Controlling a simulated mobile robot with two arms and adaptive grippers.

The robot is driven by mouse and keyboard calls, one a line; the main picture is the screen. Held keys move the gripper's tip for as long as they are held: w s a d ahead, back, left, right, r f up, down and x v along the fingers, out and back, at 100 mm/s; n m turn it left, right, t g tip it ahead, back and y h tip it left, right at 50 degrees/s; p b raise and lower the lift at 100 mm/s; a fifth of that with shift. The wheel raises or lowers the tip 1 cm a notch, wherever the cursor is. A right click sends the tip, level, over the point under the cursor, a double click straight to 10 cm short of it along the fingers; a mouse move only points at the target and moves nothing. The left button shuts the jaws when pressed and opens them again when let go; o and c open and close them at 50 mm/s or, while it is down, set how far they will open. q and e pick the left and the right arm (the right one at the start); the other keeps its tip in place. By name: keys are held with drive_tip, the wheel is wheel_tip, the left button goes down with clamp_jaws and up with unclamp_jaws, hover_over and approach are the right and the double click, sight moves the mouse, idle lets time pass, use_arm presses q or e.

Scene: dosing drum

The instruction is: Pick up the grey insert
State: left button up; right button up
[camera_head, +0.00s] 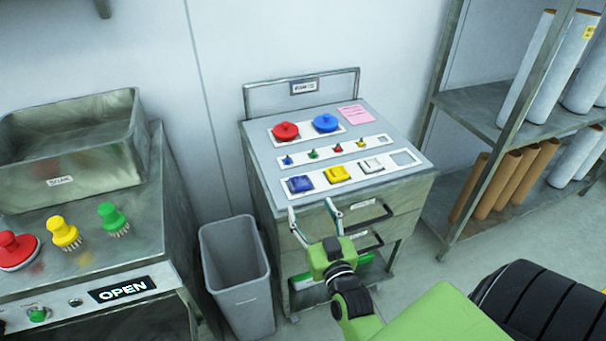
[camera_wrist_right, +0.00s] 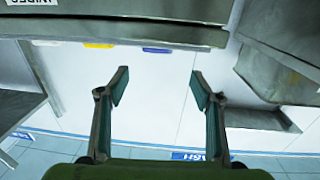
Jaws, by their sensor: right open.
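The grey insert (camera_head: 371,165), a pale light-grey block, sits in the front row of the cart top, right of the yellow insert (camera_head: 337,174) and the blue insert (camera_head: 300,184). An empty square slot (camera_head: 403,158) is to its right. My right gripper (camera_head: 312,210) is open and empty at the cart's front edge, in front of the blue and yellow inserts and left of the grey one. In the right wrist view the open fingers (camera_wrist_right: 159,85) have nothing between them; edges of the yellow (camera_wrist_right: 98,45) and blue (camera_wrist_right: 157,50) inserts show beyond. My left gripper is out of view.
The cart top (camera_head: 262,160) also holds a red knob (camera_head: 285,131), a blue knob (camera_head: 325,122), small pegs and a pink note (camera_head: 356,115). Drawer handles (camera_head: 370,211) stick out in front. A grey bin (camera_head: 240,280) stands left; a shelf (camera_head: 478,105) with tubes stands right.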

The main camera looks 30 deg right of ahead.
sight(303, 187)
drive_tip(key=x, duration=0.6)
drive_tip(key=shift+w+p, duration=0.15)
drive_tip(key=shift+p, duration=0.15)
drive_tip(key=shift+w+d, duration=0.15)
drive_tip(key=shift+w, duration=0.15)
drive_tip(key=shift+w+d, duration=0.1)
drive_tip(key=shift+w, duration=0.25)
drive_tip(key=x, duration=0.4)
drive_tip(key=shift+w+d+f+p, duration=0.2)
drive_tip(key=shift+d+f+p, duration=0.2)
drive_tip(key=shift+d, duration=0.05)
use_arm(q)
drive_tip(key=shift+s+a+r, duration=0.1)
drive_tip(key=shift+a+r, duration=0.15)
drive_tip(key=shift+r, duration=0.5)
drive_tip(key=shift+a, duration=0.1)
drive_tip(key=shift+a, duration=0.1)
use_arm(e)
drive_tip(key=c, duration=1.1)
